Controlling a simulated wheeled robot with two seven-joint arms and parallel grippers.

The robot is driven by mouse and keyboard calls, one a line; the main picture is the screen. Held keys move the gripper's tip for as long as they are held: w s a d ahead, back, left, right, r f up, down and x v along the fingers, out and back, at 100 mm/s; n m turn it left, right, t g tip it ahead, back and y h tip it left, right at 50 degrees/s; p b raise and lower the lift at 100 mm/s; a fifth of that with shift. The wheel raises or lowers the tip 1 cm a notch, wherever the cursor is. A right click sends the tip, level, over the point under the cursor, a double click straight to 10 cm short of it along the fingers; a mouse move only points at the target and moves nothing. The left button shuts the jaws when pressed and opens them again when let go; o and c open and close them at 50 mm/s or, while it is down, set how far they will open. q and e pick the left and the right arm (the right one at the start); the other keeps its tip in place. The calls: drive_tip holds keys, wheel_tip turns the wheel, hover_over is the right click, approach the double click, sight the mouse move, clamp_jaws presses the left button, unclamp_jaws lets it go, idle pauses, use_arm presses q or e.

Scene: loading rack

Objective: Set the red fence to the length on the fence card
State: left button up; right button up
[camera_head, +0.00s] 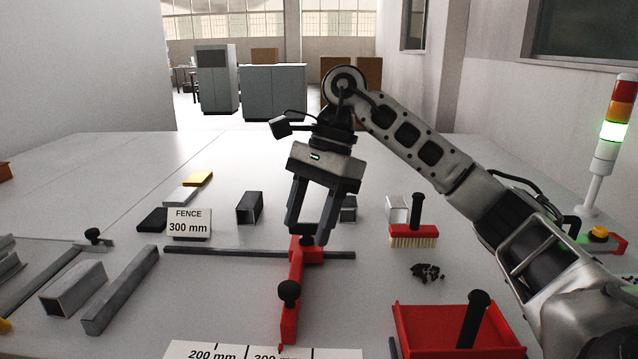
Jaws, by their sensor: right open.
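The red fence (296,270) lies across a dark rail (220,252), with its head on the rail and its arm toward me. A black knob (289,291) stands on its near part. The fence card (188,223) reads "FENCE 300 mm". A white scale (200,350) at the bottom edge shows 200 mm and 300 mm, partly cut off. The fence's near tip is by the 300 mm label; the exact reading cannot be told. My right gripper (308,232) is open, pointing down over the fence's head, with something dark between its fingers. Contact is unclear. My left gripper is out of view.
A red-headed brush (414,234) and dark crumbs (428,272) lie to the right. A red tray (460,325) is at front right. Metal profiles (120,290) lie at left. A signal tower (612,130) lights green. The back left of the table is clear.

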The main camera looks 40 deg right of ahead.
use_arm(q)
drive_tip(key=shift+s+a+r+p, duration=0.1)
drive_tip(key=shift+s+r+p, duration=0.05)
drive_tip(key=shift+p, duration=0.6)
use_arm(e)
drive_tip(key=v, duration=0.6)
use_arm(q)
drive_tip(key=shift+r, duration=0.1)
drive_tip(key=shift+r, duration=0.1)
use_arm(e)
drive_tip(key=shift+s, duration=0.1)
